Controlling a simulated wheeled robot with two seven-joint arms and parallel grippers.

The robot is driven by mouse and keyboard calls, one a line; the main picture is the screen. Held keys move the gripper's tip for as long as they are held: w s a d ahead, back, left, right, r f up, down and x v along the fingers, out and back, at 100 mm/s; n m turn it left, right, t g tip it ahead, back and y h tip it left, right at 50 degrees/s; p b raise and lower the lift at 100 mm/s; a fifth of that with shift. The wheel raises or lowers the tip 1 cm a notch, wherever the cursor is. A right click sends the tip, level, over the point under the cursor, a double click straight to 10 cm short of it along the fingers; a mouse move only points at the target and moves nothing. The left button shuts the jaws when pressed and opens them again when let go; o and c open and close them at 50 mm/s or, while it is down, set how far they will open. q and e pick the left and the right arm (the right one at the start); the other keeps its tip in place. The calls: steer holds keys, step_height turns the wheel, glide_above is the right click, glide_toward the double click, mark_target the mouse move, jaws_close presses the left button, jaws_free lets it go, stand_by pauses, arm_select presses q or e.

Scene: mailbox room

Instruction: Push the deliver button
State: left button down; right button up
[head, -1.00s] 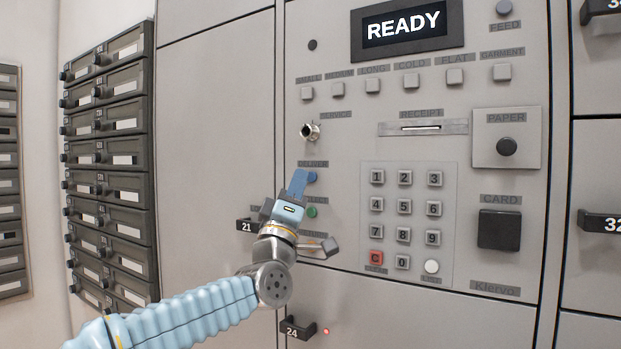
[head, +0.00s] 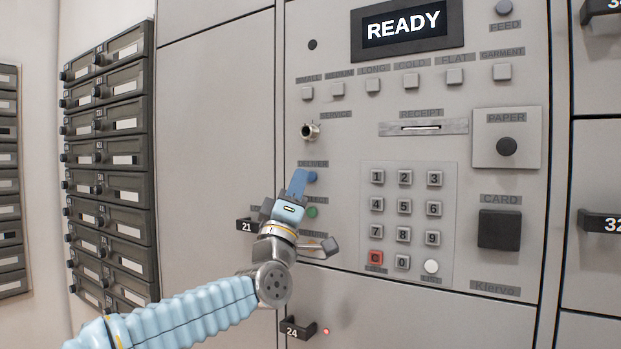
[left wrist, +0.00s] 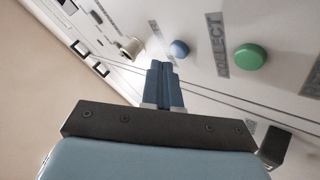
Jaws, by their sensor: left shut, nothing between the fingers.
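The deliver button is a small blue round button (head: 312,177) under a label at the left of the panel, partly behind my left gripper in the head view. It also shows in the left wrist view as a blue dome (left wrist: 179,49), just beyond the fingertips. My left gripper (head: 299,176) is shut and empty, its blue fingers pointing up at the panel. In the left wrist view the fingertips (left wrist: 160,66) sit just short of the blue button, slightly to its left; I cannot tell whether they touch. My right gripper is not in view.
A green button (head: 311,212) sits below the blue one and shows large in the left wrist view (left wrist: 250,57). A metal service lock (head: 310,131) is above. A keypad (head: 405,220) is to the right. The screen (head: 405,26) reads READY.

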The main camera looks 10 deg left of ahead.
arm_select(q)
steer(key=shift+w, duration=0.1)
stand_by(0.3)
steer(key=shift+w+d, duration=0.15)
steer(key=shift+w, duration=0.15)
steer(key=shift+w+d, duration=0.15)
steer(key=shift+w, duration=0.2)
stand_by(0.6)
stand_by(0.4)
steer(key=shift+s+a+b, duration=0.3)
steer(key=shift+s+b, duration=0.45)
steer(key=shift+b, duration=0.2)
